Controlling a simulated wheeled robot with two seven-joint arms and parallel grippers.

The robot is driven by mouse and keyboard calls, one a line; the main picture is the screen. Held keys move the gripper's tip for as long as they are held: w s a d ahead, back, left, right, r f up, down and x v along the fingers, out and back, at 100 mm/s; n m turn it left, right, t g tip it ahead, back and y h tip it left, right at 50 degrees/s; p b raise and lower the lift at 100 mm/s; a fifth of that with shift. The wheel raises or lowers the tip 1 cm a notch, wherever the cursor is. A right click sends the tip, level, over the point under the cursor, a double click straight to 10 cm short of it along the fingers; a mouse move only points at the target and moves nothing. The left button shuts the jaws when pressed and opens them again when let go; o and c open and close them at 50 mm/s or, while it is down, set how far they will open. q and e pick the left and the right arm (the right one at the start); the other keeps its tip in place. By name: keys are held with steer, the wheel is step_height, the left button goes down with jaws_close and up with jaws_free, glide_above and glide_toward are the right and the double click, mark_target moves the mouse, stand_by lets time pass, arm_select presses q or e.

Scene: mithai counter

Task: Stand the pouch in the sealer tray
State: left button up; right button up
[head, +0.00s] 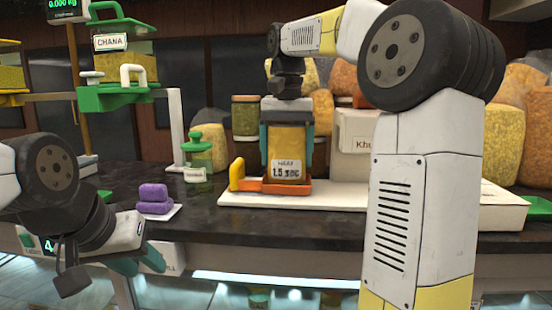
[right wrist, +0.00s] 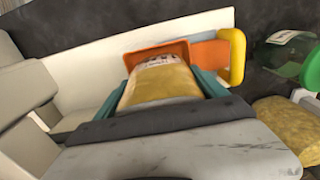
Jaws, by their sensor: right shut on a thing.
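The pouch (head: 287,155) is yellow-filled with a white label reading 1.5 and stands upright at the orange sealer tray (head: 250,185). My right gripper (head: 287,130) comes from above and is shut on the pouch, with a teal finger on each side. In the right wrist view the pouch (right wrist: 162,82) lies between the teal fingers of the right gripper (right wrist: 160,90), its bottom end at the orange tray (right wrist: 180,50). Whether the pouch's base rests on the tray floor is hard to tell. My left gripper (head: 140,262) hangs low at the counter's front edge, its fingers partly hidden.
The tray sits on a white base (head: 240,199) with a yellow handle (head: 237,174) at its left. A green-lidded jar (head: 197,158) and purple blocks (head: 153,198) stand to the left. A cream box (head: 352,140) is behind right. Dark counter is clear between blocks and base.

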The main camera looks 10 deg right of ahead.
steer(key=shift+f, duration=0.45)
steer(key=shift+f, duration=0.1)
steer(key=o, duration=1.4)
steer(key=shift+c, duration=0.2)
steer(key=shift+r, duration=3.9)
